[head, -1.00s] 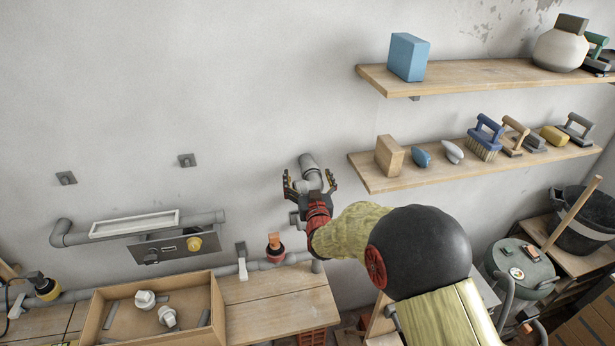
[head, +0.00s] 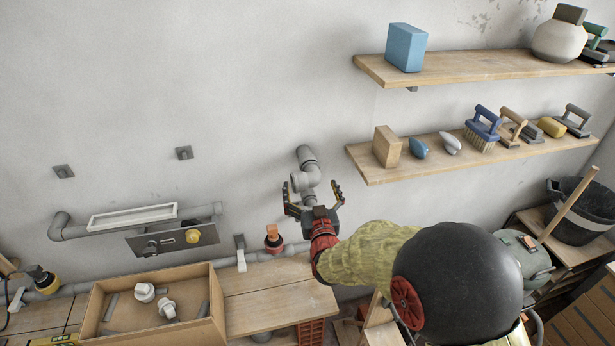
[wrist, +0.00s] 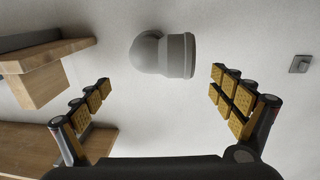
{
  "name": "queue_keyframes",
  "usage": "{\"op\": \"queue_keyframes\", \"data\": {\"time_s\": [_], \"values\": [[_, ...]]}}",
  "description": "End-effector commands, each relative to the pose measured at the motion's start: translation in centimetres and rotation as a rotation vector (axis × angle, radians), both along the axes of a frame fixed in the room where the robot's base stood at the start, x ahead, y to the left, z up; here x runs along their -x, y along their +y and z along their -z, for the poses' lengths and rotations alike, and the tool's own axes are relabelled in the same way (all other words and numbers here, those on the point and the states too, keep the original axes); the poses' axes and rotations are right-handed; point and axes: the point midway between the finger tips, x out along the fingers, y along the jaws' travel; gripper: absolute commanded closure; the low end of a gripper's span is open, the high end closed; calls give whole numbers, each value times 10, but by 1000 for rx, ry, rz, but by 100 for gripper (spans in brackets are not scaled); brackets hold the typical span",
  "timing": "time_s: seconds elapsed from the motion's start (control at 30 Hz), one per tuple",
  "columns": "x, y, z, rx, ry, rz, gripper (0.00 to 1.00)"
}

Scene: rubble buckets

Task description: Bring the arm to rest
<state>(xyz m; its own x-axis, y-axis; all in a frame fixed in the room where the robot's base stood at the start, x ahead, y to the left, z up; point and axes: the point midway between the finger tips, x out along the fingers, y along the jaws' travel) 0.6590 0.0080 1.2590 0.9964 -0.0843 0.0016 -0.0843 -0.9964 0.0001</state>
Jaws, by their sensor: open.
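My gripper (head: 312,192) is open and empty in front of the grey wall, its two fingers spread and pointing at the wall. A grey pipe elbow (head: 306,172) is on the wall just beyond the fingertips. In the wrist view the elbow (wrist: 166,55) shows between and beyond the open fingers (wrist: 160,82), apart from both. My arm reaches in from the lower right, in a yellow-green sleeve with a black rounded joint.
Two wooden shelves (head: 470,68) with blocks and brushes are at the upper right. Below left stand a workbench (head: 280,306) and an open box (head: 95,310) holding white fittings. A grey pipe (head: 60,232) runs along the wall. A black bucket (head: 575,215) is at the right.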

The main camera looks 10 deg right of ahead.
Motion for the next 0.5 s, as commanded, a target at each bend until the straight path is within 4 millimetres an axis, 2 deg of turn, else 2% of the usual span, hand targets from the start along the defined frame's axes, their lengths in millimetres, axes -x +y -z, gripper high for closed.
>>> {"op": "queue_keyframes", "data": {"time_s": [0.1, 0.2, 0.5], "values": [[16, 1, 0, 0, 0, 0, 5], [23, 2, 0, 0, 0, 0, 5], [27, 2, 0, 0, 0, 0, 5]]}}
